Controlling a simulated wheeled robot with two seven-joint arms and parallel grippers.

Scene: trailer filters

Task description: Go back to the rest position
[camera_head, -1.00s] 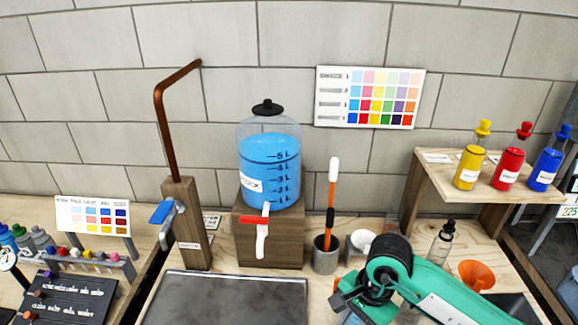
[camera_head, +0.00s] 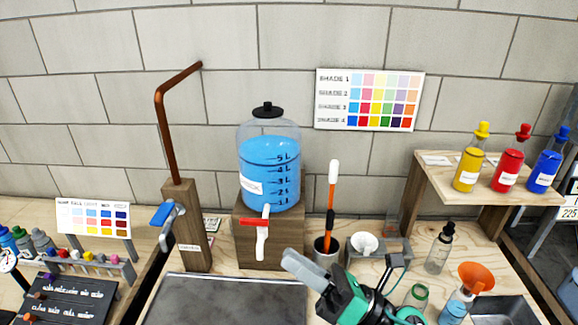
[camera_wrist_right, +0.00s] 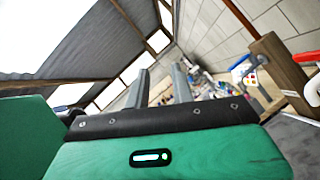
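My right gripper (camera_head: 305,270) is at the bottom centre of the head view, above the right edge of the dark tray (camera_head: 235,295). One grey finger shows there, pointing up and left. In the right wrist view the two fingers of the gripper (camera_wrist_right: 160,82) stand apart with nothing between them. The green wrist body fills the bottom of that view. My left gripper is in neither view.
A blue-filled dispenser (camera_head: 270,165) stands on a wooden block behind the tray. A copper pipe (camera_head: 165,125) rises at left. A brush cup (camera_head: 327,250), dropper bottle (camera_head: 439,252) and bottle with orange funnel (camera_head: 476,277) stand at right. Colour bottles sit on a shelf (camera_head: 478,182).

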